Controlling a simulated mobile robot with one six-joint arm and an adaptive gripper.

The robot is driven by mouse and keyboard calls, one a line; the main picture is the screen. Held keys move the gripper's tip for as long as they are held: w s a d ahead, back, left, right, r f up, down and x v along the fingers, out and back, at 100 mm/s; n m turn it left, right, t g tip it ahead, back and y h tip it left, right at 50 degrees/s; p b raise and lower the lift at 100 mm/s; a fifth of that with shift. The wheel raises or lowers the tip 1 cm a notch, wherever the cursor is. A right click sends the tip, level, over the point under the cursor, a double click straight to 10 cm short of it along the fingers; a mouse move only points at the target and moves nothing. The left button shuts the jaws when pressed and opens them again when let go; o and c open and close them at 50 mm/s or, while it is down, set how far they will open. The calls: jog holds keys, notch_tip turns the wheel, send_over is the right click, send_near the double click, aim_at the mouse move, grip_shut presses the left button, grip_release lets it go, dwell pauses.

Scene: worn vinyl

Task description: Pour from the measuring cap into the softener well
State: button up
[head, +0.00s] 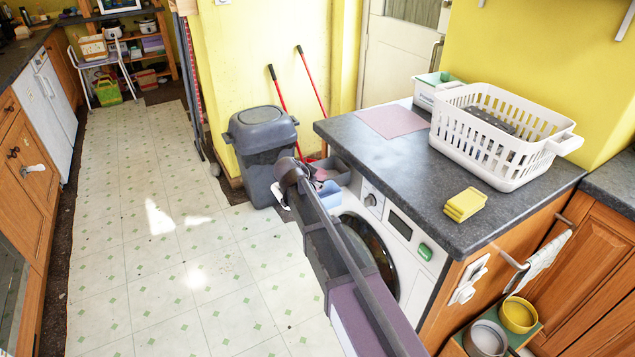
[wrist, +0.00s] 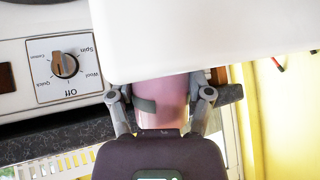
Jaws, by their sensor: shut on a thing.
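In the wrist view, which is upside down, my gripper (wrist: 162,98) is shut on a pinkish, see-through measuring cap (wrist: 165,107), with one finger on each side. A large white panel (wrist: 200,35) hides the cap's far end. In the head view the open softener drawer (head: 340,172) stands out at the top left of the washing machine (head: 401,229). My gripper (head: 297,180) is beside it, at the end of my arm. I cannot make out the softener well, the liquid, or the cap's exact tilt.
The machine's dial (wrist: 64,65) points to Off. A dark worktop (head: 400,160) above it holds a white laundry basket (head: 500,150), yellow sponges (head: 464,204) and a pink mat (head: 391,121). A grey bin (head: 262,150) stands behind. The floor to the left is clear.

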jog(key=shift+f, duration=0.4)
jog(key=shift+r+p, duration=0.35)
jog(key=shift+r, duration=0.05)
jog(key=g+y+p, duration=0.1)
jog(key=r+y+p, duration=0.1)
jog(key=p, duration=0.1)
jog(key=shift+s+a+m+g, duration=0.1)
jog(key=shift+a+m+g, duration=0.05)
jog(key=shift+m+g, duration=0.25)
jog(key=shift+f, duration=0.1)
jog(key=shift+s+a+f+b, duration=0.1)
jog(key=shift+s+f+b, duration=0.05)
jog(key=shift+f+b, duration=0.3)
jog(key=shift+r+y+p, duration=0.1)
jog(key=shift+y+p, duration=0.2)
jog(key=shift+r+g+y+p, duration=0.1)
jog(key=shift+g+y+p, duration=0.4)
jog(key=shift+y, duration=0.1)
jog(key=shift+g+y, duration=0.3)
